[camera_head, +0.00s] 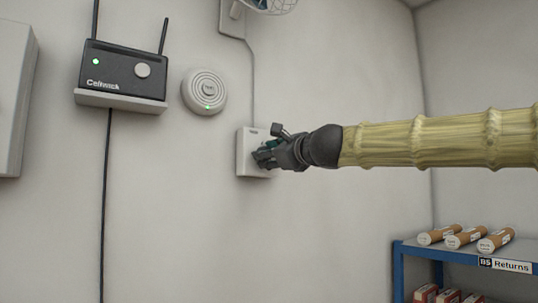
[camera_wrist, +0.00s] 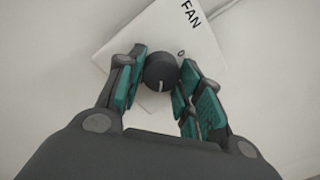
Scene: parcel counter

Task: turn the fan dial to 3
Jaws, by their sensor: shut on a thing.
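The fan control is a white box on the wall; the wrist view shows its plate (camera_wrist: 206,50) with the printed word FAN. A round black dial (camera_wrist: 160,70) with a pale pointer mark sits at its middle. My gripper (camera_wrist: 160,76) has its teal-padded fingers closed around the dial's sides. A small 0 shows near the dial; other numbers are hidden by my fingers or too small to read. In the head view the fan box (camera_head: 244,160) is partly covered by my gripper (camera_head: 262,156).
A black router (camera_head: 122,72) on a small shelf and a round white wall device (camera_head: 204,92) are left of the fan box. A blue rack (camera_head: 400,270) with cardboard tubes (camera_head: 465,237) stands at lower right. A cable runs up from the fan box.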

